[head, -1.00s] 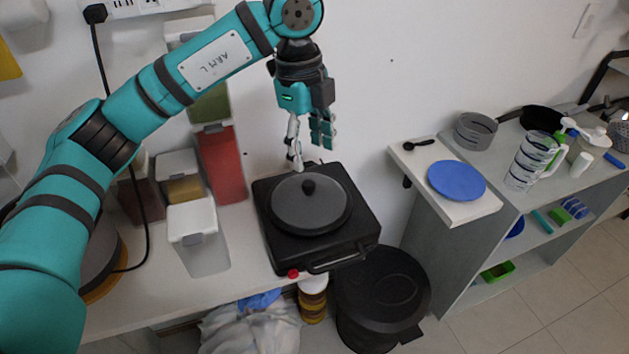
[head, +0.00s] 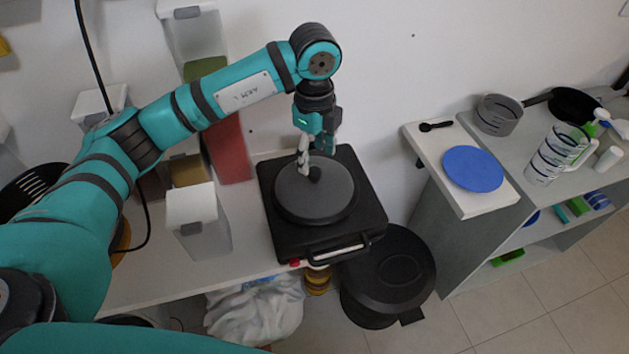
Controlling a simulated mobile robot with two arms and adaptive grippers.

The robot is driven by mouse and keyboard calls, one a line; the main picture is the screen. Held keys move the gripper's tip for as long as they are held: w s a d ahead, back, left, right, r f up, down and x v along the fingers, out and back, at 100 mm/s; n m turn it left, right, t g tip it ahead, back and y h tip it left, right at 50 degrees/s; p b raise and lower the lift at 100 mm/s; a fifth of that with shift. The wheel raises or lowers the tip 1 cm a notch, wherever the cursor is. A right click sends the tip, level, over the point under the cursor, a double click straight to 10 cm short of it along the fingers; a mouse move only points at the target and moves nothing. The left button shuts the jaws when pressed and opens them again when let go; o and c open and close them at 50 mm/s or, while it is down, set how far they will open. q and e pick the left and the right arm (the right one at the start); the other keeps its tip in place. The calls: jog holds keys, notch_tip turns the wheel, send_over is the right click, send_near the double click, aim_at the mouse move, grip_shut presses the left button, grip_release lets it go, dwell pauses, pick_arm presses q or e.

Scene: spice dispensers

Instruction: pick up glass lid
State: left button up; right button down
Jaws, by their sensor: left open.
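A round dark grey lid (head: 318,204) with a small black knob (head: 315,174) lies on a black square hot plate (head: 367,206) on the counter. It looks opaque grey in the head view. My left gripper (head: 311,167) points down over the lid, with its fingertips at about the knob's height in the picture. The fingers are open, and the knob shows between or just in front of them; I cannot tell whether they touch it. My right gripper is out of view.
Spice containers, one with a white lid (head: 192,203), stand left of the hot plate. A black bin (head: 389,274) is below the counter's right end. A shelf holds a blue plate (head: 472,168) and a measuring jug (head: 553,157). Wall is close behind the hot plate.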

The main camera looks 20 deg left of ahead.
aim_at(315, 170)
pick_arm(q)
jog(key=shift+f, duration=0.2)
jog(key=shift+s+f+p, duration=0.15)
jog(key=shift+f+p, duration=0.2)
jog(key=shift+p, duration=0.15)
notch_tip(315, 170, down, 4)
jog(key=shift+r+p, duration=0.15)
jog(key=shift+p, duration=0.6)
jog(key=shift+f, duration=0.3)
jog(key=c, duration=0.5)
jog(key=shift+c, duration=1.4)
grip_shut()
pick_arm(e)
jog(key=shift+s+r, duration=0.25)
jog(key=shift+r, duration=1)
